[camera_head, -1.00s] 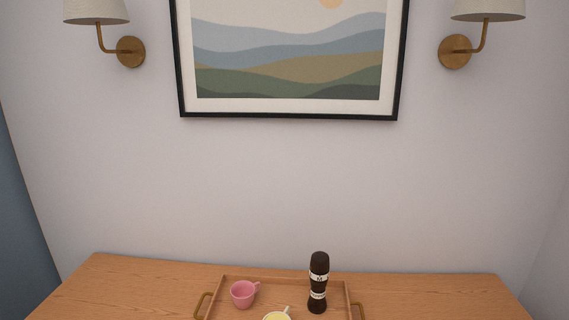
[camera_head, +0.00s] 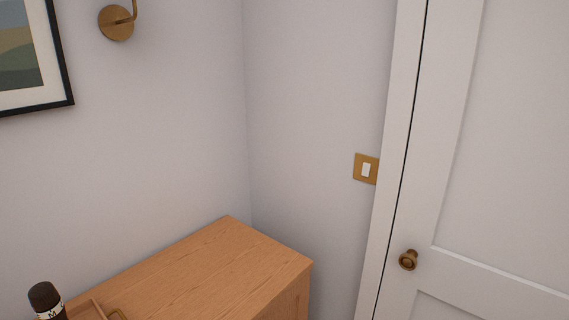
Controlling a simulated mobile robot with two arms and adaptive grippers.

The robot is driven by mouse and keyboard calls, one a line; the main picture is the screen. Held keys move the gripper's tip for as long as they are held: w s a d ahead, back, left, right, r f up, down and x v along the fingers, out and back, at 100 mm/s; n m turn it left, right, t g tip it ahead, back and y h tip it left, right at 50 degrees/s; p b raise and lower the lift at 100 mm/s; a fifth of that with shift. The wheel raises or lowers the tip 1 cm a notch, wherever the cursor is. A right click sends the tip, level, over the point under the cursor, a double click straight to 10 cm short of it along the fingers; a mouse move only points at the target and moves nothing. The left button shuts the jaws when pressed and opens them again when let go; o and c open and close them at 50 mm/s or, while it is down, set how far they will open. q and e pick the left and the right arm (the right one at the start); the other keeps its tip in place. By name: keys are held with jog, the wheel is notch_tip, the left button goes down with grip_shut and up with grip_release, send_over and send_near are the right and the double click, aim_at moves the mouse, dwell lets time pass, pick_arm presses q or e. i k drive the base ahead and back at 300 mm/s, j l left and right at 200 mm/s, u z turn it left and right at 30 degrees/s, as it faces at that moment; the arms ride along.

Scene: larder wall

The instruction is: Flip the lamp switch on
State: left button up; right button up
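The lamp switch (camera_head: 366,170) is a white rocker on a square brass plate. It is on the right-hand wall, just left of the white door frame and above the level of the wooden cabinet top. I cannot tell from this view whether the rocker is on or off. A brass wall lamp mount (camera_head: 116,23) shows at the top left; its shade is out of view. Neither of my grippers is in view.
The wooden cabinet (camera_head: 228,262) stands in the corner at lower left. A tray (camera_head: 92,309) and a dark mill (camera_head: 45,299) are on it. A white door (camera_head: 510,150) with a brass knob (camera_head: 408,260) is at right. A framed picture (camera_head: 67,60) hangs at upper left.

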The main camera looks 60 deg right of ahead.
aim_at(365, 170)
jog(key=z, duration=2.25)
